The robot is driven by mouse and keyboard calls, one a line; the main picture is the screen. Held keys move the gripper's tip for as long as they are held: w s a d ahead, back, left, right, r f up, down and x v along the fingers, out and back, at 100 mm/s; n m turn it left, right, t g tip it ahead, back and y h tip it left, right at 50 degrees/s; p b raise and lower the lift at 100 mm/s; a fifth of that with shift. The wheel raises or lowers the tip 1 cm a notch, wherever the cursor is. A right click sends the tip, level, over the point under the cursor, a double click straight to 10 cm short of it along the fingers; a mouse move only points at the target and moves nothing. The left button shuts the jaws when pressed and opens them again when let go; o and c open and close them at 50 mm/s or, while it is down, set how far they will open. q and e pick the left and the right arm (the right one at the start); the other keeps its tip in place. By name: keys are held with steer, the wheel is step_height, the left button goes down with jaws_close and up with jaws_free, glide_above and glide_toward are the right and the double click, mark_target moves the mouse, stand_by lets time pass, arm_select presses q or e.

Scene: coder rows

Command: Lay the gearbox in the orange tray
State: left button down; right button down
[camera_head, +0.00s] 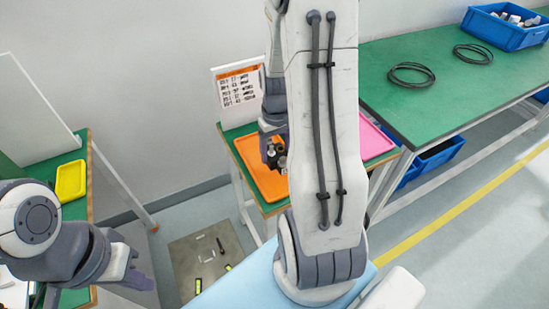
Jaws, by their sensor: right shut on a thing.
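The orange tray (250,172) lies on a small green-topped table in the middle of the head view. My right arm rises in front of it and hides its right part. My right gripper (273,148) points down over the tray, shut on a small dark thing, which I take to be the gearbox (271,158). It is partly hidden by the fingers and arm; I cannot tell whether it touches the tray floor. My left gripper (132,274) is low at the left, far from the tray; I cannot tell whether its fingers are apart.
A pink tray (374,140) lies right of the orange one, and a printed sign (239,89) stands behind. A yellow tray (71,180) is on the left table. The long green table (420,85) holds black cable loops (411,75) and a blue crate (506,30).

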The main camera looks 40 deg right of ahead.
mark_target(275, 159)
steer(key=shift+w+d+f, duration=0.3)
steer(key=shift+w+f, duration=0.15)
steer(key=shift+w, duration=0.2)
steer(key=shift+f, duration=1.95)
steer(key=shift+f, duration=0.1)
jaws_free()
steer(key=shift+f, duration=0.1)
